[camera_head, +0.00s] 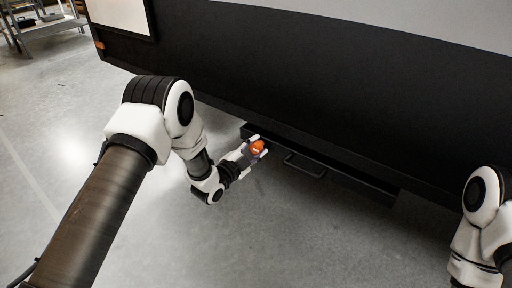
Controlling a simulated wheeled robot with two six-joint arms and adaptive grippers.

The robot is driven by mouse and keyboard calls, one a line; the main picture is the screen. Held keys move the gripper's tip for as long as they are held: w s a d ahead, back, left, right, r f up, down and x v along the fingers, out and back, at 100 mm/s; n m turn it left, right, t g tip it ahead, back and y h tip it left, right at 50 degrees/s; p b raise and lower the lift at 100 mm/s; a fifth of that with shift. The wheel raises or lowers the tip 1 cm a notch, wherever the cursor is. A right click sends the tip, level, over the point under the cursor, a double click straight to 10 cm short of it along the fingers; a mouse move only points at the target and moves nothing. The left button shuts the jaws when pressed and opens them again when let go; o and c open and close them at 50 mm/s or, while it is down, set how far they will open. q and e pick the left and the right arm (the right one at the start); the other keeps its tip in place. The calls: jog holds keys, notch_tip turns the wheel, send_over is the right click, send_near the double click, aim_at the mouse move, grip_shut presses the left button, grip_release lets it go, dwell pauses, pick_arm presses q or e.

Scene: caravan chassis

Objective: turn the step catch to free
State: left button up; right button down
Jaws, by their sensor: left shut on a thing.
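The step catch shows as a small orange knob (258,147) at the left end of a dark step unit (340,177) under the caravan's black side. My left gripper (256,150) is at the knob, with its fingers on either side of it, shut on it. The knob's base and the catch's markings are hidden or too small to read, so I cannot tell which way it is set. My right arm shows at the right edge; its gripper is out of the picture.
The black caravan skirt (300,75) runs across above the step. A dark bar handle (304,167) sticks out from the step's front, right of the knob. The grey floor (330,245) in front is clear. A shelf rack (45,28) stands far back left.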

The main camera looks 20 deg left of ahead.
dwell(0.4)
pick_arm(q)
jog(key=o, duration=1.2)
jog(key=shift+c, duration=0.2)
jog(key=v, duration=1.2)
